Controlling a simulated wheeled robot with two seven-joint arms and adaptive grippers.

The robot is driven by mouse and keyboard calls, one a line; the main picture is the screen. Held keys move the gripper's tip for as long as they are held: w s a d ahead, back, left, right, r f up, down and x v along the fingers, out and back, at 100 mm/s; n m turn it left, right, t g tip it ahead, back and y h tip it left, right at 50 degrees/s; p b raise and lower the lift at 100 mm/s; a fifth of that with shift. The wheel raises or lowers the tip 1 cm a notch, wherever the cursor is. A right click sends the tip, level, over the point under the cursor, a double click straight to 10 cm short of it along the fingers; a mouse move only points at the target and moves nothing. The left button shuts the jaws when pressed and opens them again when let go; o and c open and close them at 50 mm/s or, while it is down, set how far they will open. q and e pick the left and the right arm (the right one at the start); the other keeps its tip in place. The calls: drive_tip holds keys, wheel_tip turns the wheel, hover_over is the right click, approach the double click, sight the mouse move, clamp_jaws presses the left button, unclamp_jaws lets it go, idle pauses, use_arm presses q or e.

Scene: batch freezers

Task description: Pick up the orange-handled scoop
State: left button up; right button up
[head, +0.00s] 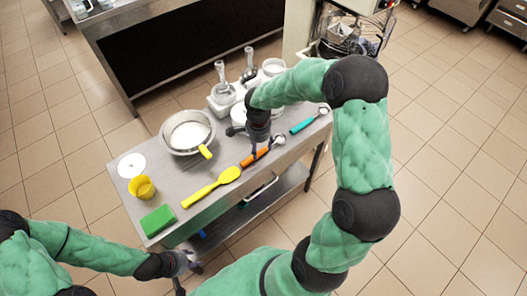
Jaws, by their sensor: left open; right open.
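The orange-handled scoop (248,160) lies on the steel table, its metal bowl toward the right. My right gripper (258,146) points down over its orange handle. It is open, with its fingers close to the handle; I cannot tell whether they touch it. The gripper hides part of the handle. My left gripper (188,268) is open and empty, low in front of the table's near left corner, far from the scoop.
The steel table (170,185) also bears a yellow spatula (212,186), a teal-handled scoop (303,126), a metal bowl (170,145), a yellow cup (141,188), a green sponge (158,221) and a white disc (131,165). White containers stand behind my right gripper. Tiled floor is clear to the right.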

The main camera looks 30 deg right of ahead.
sight(258, 155)
drive_tip(key=f, duration=0.1)
drive_tip(key=f+b, duration=0.1)
drive_tip(key=f, duration=0.3)
drive_tip(key=shift+w+a+f+b, duration=0.15)
drive_tip(key=shift+w+a+b, duration=0.1)
drive_tip(key=shift+b, duration=0.15)
clamp_jaws()
